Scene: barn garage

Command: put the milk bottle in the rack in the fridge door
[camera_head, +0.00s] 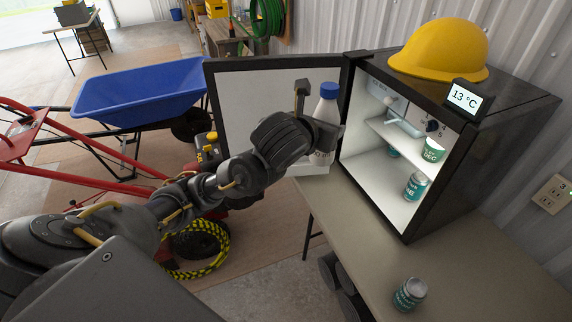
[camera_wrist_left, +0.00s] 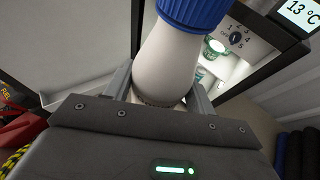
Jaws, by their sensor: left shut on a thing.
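The milk bottle (camera_head: 326,108) is white with a blue cap. My left gripper (camera_head: 318,130) is shut on it and holds it upright in front of the open fridge door (camera_head: 240,95). The bottle also fills the middle of the left wrist view (camera_wrist_left: 168,65), between the two fingers (camera_wrist_left: 160,90). The fridge (camera_head: 480,130) stands on the table, open toward me. The door rack (camera_head: 312,168) shows as a white edge low on the door, mostly hidden by my gripper. I cannot tell whether the bottle touches it. My right gripper is not in view.
Several green cans are inside the fridge, one on the lower floor (camera_head: 415,186). Another can (camera_head: 409,294) stands on the table (camera_head: 480,270). A yellow hard hat (camera_head: 440,48) and a display (camera_head: 466,97) are on top of the fridge. A blue wheelbarrow (camera_head: 140,92) stands left of the door.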

